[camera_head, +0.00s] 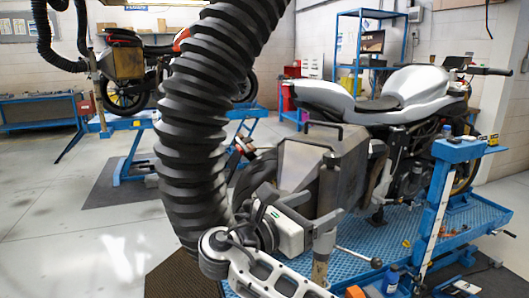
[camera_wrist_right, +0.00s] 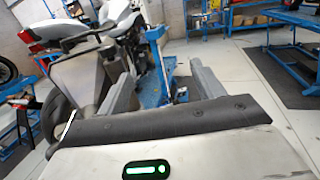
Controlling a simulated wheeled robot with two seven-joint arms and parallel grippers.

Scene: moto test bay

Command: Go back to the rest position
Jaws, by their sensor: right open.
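My right gripper (camera_head: 284,199) is at the lower middle of the head view, in front of a grey metal side case on the motorcycle. In the right wrist view its two grey fingers (camera_wrist_right: 164,86) stand wide apart with nothing between them. The gripper is open and empty. I cannot tell how much gap there is between it and the case (camera_head: 308,162). The case also shows in the right wrist view (camera_wrist_right: 82,78). My left gripper is not in view.
A thick black corrugated hose (camera_head: 195,110) hangs close on the left. A silver motorcycle (camera_head: 420,82) stands on a blue lift platform (camera_head: 455,218) with a blue post and small items at right. Another motorcycle (camera_head: 125,55) stands at back left. Floor at left is clear.

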